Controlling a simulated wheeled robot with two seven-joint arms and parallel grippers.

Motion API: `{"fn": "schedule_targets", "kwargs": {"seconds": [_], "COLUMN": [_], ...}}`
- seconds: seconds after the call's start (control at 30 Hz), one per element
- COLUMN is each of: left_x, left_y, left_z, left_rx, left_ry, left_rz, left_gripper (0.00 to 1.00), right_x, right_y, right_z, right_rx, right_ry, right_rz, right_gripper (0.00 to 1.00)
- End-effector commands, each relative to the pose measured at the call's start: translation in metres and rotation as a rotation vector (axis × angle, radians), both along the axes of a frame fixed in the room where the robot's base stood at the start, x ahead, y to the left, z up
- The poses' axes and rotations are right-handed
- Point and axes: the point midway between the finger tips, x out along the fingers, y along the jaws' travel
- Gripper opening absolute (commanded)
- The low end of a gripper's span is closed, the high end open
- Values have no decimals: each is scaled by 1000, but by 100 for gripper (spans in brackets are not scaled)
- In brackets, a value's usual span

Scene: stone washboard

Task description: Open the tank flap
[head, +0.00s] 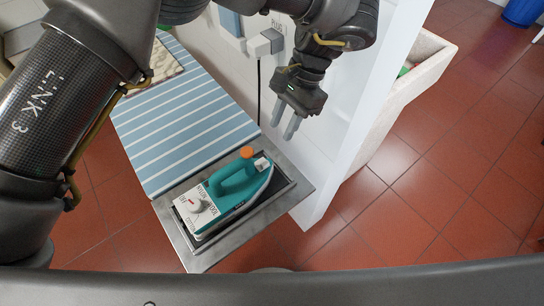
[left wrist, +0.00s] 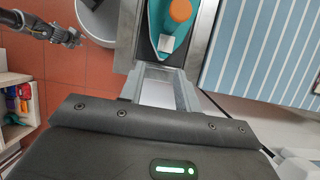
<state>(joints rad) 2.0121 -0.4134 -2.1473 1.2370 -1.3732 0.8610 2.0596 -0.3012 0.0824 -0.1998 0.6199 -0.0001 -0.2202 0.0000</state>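A teal and white iron (head: 225,195) rests in a grey metal tray (head: 190,255) at the end of the ironing board; it also shows in the left wrist view (left wrist: 168,18). Its front end bears an orange knob (head: 247,152) and a small whitish piece (head: 262,163), which looks like the tank flap (left wrist: 166,43). I cannot tell whether it is raised. My left gripper (head: 285,124) is open and empty, above and just beyond the iron's nose, apart from it. My right gripper (left wrist: 74,38) shows small in the left wrist view, away from the iron; its fingers are unclear.
The blue striped ironing board (head: 190,120) extends behind the iron. A white panel (head: 370,100) stands close to the right of my left gripper. A plug and socket (head: 265,43) with a black cable are on the wall. A stone basin (head: 410,90) stands further right on red tiles.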

Motion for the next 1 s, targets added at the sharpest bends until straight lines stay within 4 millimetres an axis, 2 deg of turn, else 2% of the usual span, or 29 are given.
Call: {"fn": "schedule_targets", "kwargs": {"seconds": [0.13,0.27,0.37,0.5,0.7,1.0], "left_x": [1,0,-5,-11,-19,-23], "left_y": [2,6,11,19,29,35], "left_z": [0,-12,-27,-58,-85,-99], "left_rx": [11,11,10,8,7,7], "left_ry": [-11,-11,-9,-5,-6,-7], "left_rz": [13,9,6,8,9,8], "left_gripper": [33,33,33,33,33,33], "right_x": [0,0,0,1,1,2], "right_y": [1,3,5,5,5,3], "right_z": [-1,-6,-13,-37,-55,-63], "right_rx": [1,3,5,5,6,4], "right_ry": [-1,0,-1,-1,-2,-2], "right_rz": [0,-1,-2,-2,-2,-1], "right_gripper": [36,36,36,36,36,36]}}
